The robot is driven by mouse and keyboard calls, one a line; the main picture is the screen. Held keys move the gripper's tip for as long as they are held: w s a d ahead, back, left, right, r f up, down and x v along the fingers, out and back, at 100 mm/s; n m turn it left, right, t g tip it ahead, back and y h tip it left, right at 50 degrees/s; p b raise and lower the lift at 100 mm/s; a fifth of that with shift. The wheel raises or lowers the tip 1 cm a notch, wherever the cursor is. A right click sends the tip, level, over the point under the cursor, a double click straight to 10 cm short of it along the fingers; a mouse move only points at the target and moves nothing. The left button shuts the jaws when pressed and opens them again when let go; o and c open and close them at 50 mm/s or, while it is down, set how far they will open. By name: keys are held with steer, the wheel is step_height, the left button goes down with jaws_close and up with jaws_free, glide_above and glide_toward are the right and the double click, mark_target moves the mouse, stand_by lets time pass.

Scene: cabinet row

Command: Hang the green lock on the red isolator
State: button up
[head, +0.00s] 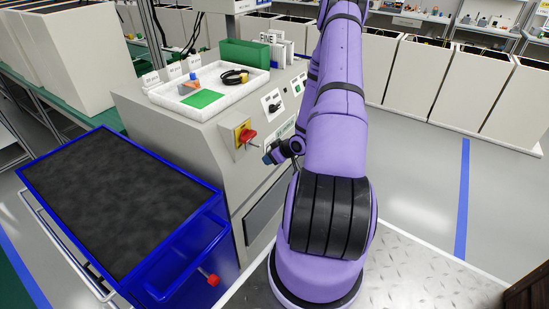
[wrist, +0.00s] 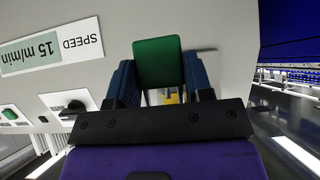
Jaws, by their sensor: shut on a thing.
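The red isolator (head: 247,136) is a red handle on a yellow plate on the sloped front of the grey cabinet in the head view. My gripper (head: 272,157) is just below and right of it, apart from it as far as I can tell. In the wrist view my gripper (wrist: 160,80) is shut on the green lock (wrist: 158,62), its block-shaped body between the two blue fingers. The lock's shackle is hidden. A small yellow patch shows between the fingers below the lock; I cannot tell what it is. The lock is not distinguishable in the head view.
A white tray (head: 165,98) with a green patch, a black coiled item and small pieces stands on the cabinet (head: 160,130). A blue cart (head: 110,200) with a black top stands at left. The wrist view shows a SPEED label (wrist: 50,47) and a black knob (wrist: 72,108).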

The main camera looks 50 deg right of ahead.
mark_target(269, 146)
steer(key=w+f, duration=0.1)
steer(key=w, duration=0.6)
steer(key=shift+a, duration=0.35)
stand_by(0.5)
steer(key=shift+w+a+f, duration=0.1)
steer(key=shift+a+f, duration=0.05)
steer(key=shift+f, duration=0.05)
steer(key=shift+w, duration=0.15)
stand_by(0.4)
steer(key=o, duration=0.9)
steer(key=shift+r, duration=0.15)
steer(key=v, duration=1.1)
steer(key=shift+s+d+r, duration=0.1)
steer(key=shift+s+d, duration=0.15)
steer(key=shift+s, duration=0.05)
